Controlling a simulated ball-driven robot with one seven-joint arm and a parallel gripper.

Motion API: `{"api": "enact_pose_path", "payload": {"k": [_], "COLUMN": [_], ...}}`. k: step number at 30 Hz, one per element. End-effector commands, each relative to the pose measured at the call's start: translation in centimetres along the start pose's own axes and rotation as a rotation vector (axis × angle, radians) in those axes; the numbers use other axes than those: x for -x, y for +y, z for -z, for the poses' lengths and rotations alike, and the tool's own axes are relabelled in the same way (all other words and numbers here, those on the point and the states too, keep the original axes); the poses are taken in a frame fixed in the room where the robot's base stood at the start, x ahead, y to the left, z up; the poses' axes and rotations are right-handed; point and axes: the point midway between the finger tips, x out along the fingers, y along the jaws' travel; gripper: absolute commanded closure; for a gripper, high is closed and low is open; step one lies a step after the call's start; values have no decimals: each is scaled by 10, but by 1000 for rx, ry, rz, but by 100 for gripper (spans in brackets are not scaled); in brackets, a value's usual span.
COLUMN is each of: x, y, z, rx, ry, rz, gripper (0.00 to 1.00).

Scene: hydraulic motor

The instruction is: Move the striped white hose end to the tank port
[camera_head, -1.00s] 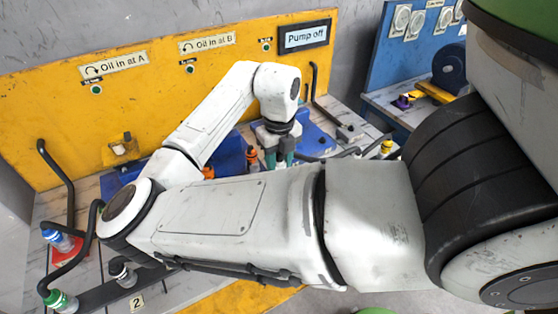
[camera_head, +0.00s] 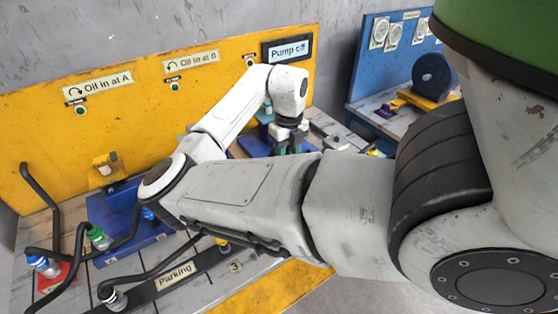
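A pale hose end with a dark top (camera_head: 112,298) stands at the near left, by the end of the dark parking rail (camera_head: 172,280). My gripper (camera_head: 288,148) points down at the back centre, over the blue block area in front of the yellow panel, far from that hose end. Its teal fingertips are partly hidden behind my forearm, so their gap and anything between them cannot be made out. I cannot identify the tank port; my arm covers much of the bench.
A blue-collared hose end (camera_head: 45,267) stands on a red plate at left. A green one (camera_head: 98,238) stands by a blue block (camera_head: 130,248). A yellow one (camera_head: 221,241) is near slot 3. Black hoses arch at left. The yellow panel (camera_head: 60,140) bounds the back.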

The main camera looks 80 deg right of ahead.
Motion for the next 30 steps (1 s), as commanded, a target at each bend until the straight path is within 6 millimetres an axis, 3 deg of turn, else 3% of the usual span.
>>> {"api": "enact_pose_path", "payload": {"k": [30], "x": [-2], "y": [-138], "z": [-54], "rx": [0], "ry": [0], "rz": [0], "gripper": [100]}}
